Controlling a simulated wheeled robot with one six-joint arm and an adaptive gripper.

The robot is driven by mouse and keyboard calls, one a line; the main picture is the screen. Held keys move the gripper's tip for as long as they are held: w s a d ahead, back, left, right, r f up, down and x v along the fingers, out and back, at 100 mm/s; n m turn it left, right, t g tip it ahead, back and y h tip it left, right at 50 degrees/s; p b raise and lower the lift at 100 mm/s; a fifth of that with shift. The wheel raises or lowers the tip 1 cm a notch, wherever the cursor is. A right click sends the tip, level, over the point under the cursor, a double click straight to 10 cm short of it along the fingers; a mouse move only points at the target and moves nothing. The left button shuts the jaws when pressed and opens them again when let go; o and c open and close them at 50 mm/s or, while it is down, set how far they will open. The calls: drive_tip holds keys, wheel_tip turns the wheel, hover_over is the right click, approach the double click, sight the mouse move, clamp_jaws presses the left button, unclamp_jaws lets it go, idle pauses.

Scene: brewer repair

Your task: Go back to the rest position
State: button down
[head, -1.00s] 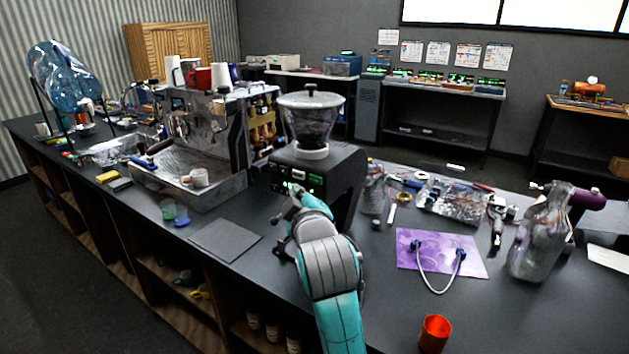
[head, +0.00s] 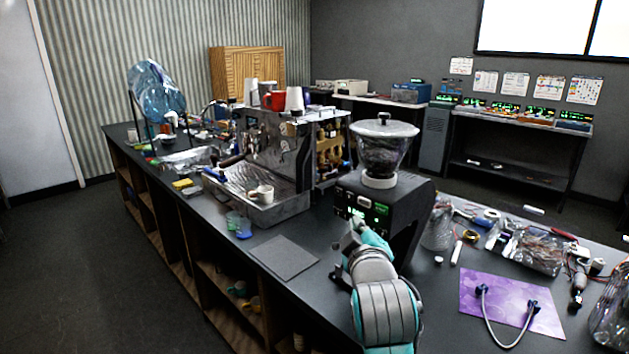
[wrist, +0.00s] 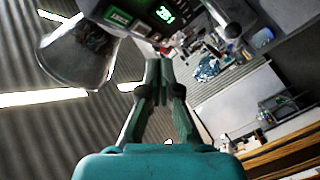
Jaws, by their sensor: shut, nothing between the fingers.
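My gripper shows in the wrist view (wrist: 160,68) with its fingers together and nothing between them. In the head view my teal and grey arm reaches up from the bottom over the counter, and its end is in front of the black grinder (head: 400,210). The grinder has a clear domed hopper (head: 385,150) and green lit displays. In the wrist view its green display (wrist: 165,13) is at the top, beyond the fingertips. I cannot tell whether the fingertips touch it.
A dark mat (head: 284,258) lies in front. Floor at the left is clear.

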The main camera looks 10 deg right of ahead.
drive_tip(key=s+f+m+g+y, duration=0.1)
drive_tip(key=s+f, duration=0.9)
drive_tip(key=f, duration=0.4)
drive_tip(key=s+f+m+y, duration=0.1)
drive_tip(key=s+f, duration=0.9)
drive_tip(key=f, duration=0.3)
drive_tip(key=s+f+m, duration=0.1)
drive_tip(key=s+m, duration=0.2)
drive_tip(key=s, duration=1.3)
drive_tip(key=s+d+f+m+g, duration=0.1)
drive_tip(key=s+m, duration=0.2)
drive_tip(key=s, duration=1.3)
drive_tip(key=shift+d+f, duration=0.2)
drive_tip(key=shift+f, duration=0.2)
